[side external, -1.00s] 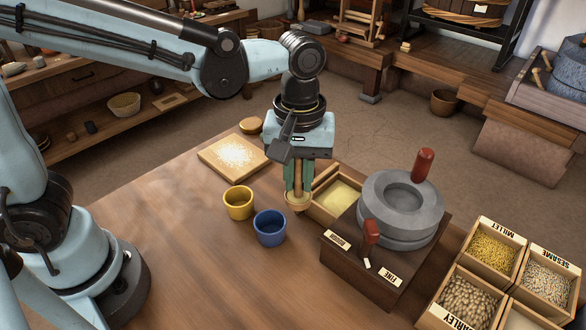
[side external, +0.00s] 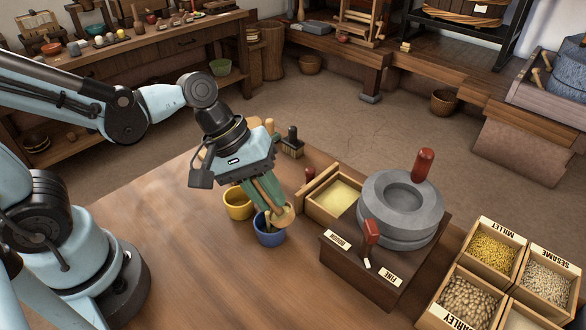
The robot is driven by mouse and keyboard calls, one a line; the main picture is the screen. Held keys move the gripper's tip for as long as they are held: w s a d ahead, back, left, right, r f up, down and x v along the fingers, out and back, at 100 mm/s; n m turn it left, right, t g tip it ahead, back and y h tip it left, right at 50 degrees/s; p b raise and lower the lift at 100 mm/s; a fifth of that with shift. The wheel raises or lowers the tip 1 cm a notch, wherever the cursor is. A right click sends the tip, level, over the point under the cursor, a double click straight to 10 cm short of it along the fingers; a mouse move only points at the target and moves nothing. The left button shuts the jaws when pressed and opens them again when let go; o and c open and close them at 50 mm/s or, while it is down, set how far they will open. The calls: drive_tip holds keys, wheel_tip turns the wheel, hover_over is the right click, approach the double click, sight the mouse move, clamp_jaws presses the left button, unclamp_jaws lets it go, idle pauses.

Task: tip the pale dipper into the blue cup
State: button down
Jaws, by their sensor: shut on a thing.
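The blue cup (side external: 270,238) stands upright on the table, left of the mill. My gripper (side external: 266,196) is tilted and shut on the pale dipper (side external: 284,216), just above the cup. The dipper's round pale bowl is tipped over the cup's rim and covers part of its mouth. I cannot tell whether the bowl touches the rim, or whether anything is falling from it. The inside of the cup is mostly hidden.
A yellow cup (side external: 237,204) stands close to the blue one, left and behind. The stone mill (side external: 399,205), with an open drawer (side external: 327,208) of pale meal, is at the right. A dark brush (side external: 292,142) stands behind. The table's front left is clear.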

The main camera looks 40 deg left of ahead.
drive_tip(key=a+t+h, duration=0.1)
drive_tip(key=f+t+h, duration=0.1)
drive_tip(key=h, duration=0.1)
drive_tip(key=shift+s+a+f, duration=0.2)
drive_tip(key=shift+s+a, duration=0.15)
drive_tip(key=shift+s+a+f+t+h, duration=0.15)
drive_tip(key=shift+t+h, duration=0.15)
drive_tip(key=shift+h, duration=0.4)
idle(1.4)
drive_tip(key=y, duration=0.1)
drive_tip(key=d+r+g+y, duration=0.1)
drive_tip(key=d+g+y, duration=0.1)
drive_tip(key=y, duration=0.1)
drive_tip(key=shift+w+r, duration=0.25)
drive_tip(key=shift+w, duration=0.15)
drive_tip(key=r+g+y, duration=0.1)
drive_tip(key=d+y, duration=0.1)
drive_tip(key=shift+w+d+r+g+y, duration=0.1)
drive_tip(key=shift+w+r+g+y, duration=0.25)
drive_tip(key=shift+w+g+y, duration=0.05)
drive_tip(key=shift+w+d+r+g+y, duration=0.15)
drive_tip(key=shift+d+r+g+y, duration=0.15)
drive_tip(key=shift+y, duration=0.3)
drive_tip(key=shift+w+d+r+g+y, duration=0.1)
drive_tip(key=shift+w+r+g+y, duration=0.1)
drive_tip(key=shift+g+y, duration=0.3)
